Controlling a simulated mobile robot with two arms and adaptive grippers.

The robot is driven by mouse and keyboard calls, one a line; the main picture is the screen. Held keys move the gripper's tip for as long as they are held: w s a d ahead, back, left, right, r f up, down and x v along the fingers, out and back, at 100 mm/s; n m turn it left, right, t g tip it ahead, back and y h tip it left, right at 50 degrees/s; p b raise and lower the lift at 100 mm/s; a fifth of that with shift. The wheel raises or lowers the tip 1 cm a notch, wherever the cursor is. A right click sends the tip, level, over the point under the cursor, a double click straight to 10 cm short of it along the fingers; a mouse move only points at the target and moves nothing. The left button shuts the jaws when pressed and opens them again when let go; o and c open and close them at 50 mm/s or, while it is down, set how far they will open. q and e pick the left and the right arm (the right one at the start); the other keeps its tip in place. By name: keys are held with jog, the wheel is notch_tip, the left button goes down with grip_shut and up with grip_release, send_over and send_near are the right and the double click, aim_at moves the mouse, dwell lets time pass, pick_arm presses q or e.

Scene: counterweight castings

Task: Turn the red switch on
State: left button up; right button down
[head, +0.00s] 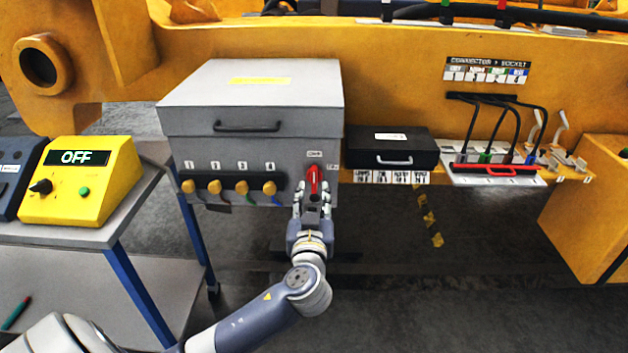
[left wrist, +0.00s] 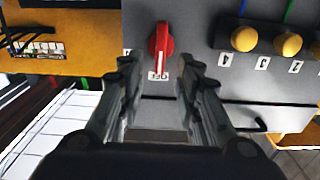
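The red switch (head: 313,176) is a rotary handle on the front of a grey box, to the right of the numbered yellow knobs. In the left wrist view the red switch (left wrist: 161,46) has a white line along its handle, which points at a small label that seems to read OFF, upside down in that view. My left gripper (head: 312,197) is open just in front of and below the switch. In the left wrist view the fingers of the left gripper (left wrist: 156,72) are spread, with the switch between and beyond their tips; I see no clear contact. My right gripper is not in view.
The grey box (head: 250,108) carries several yellow knobs (head: 229,187) with hoses. A black case (head: 391,147) and a cable panel (head: 490,172) sit to the right. A yellow control box (head: 82,182) showing OFF stands on a cart at left. Open floor lies below right.

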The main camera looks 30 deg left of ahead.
aim_at(314, 180)
pick_arm(q)
jog(key=p+x, duration=0.1)
jog(key=x, duration=0.5)
jog(key=shift+s, duration=0.1)
jog(key=shift+d, duration=0.1)
grip_shut()
